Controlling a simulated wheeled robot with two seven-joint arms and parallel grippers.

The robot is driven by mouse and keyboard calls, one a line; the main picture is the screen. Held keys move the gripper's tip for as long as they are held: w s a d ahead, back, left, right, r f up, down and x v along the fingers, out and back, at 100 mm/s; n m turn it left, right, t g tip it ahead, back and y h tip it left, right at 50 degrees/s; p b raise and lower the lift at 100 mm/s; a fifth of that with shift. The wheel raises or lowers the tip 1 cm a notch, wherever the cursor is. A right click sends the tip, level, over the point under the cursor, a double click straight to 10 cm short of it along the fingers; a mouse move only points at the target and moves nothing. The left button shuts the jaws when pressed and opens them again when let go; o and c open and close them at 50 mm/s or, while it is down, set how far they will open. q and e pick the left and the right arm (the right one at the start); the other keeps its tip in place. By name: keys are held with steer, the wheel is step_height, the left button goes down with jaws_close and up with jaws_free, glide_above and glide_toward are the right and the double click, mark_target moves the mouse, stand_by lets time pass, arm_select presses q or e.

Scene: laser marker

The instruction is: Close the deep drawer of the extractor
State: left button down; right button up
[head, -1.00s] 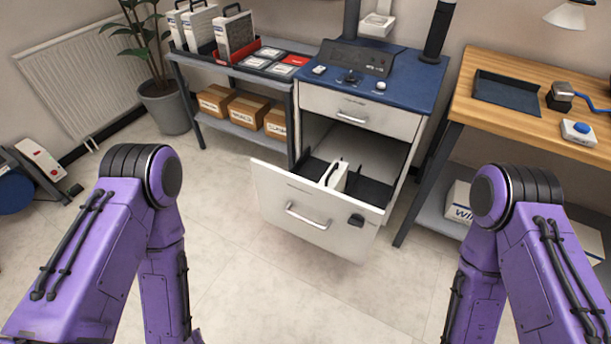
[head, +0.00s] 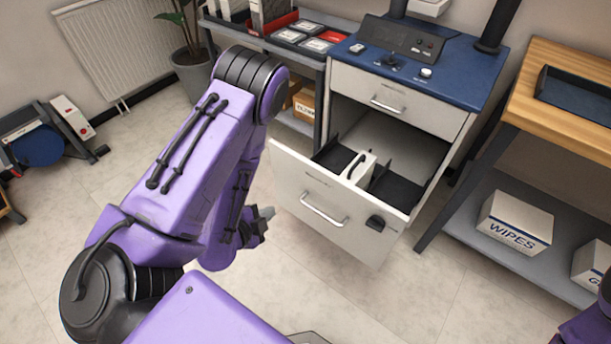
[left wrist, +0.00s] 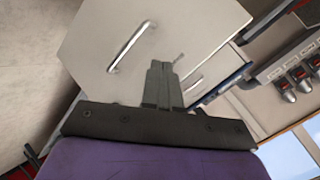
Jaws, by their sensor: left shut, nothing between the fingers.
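The deep drawer (head: 328,208) of the extractor is pulled well out in the head view. Inside are black dividers and a white item with a dark handle (head: 358,167). The extractor cabinet (head: 400,105) has a shut shallow drawer above. My left gripper (head: 267,212) is shut and empty, just left of the deep drawer's front. In the left wrist view the shut fingers (left wrist: 161,72) point toward the drawer front (left wrist: 150,22) and its handle (left wrist: 130,45). My right gripper is out of view.
A grey shelf with binders and boxes (head: 305,103) stands left of the extractor. A wooden workbench (head: 568,95) stands to the right, with a WIPES box (head: 514,222) on its lower shelf. The floor before the drawer is clear.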

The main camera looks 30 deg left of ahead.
arm_select(q)
step_height(320, 180, up, 4)
steer(key=w+m+t+h+b, duration=0.1)
steer(key=w+m+t+h, duration=0.15)
steer(key=m, duration=0.45)
steer(key=b, duration=0.2)
glide_toward(310, 167)
steer(key=shift+t+y, duration=0.25)
steer(key=shift+y, duration=0.2)
steer(key=x, duration=0.6)
steer(key=shift+w+d+f, duration=0.15)
steer(key=shift+d+f, duration=0.05)
steer(key=shift+f, duration=0.2)
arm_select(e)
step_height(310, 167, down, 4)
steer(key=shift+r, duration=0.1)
arm_select(q)
steer(key=shift+w, duration=0.1)
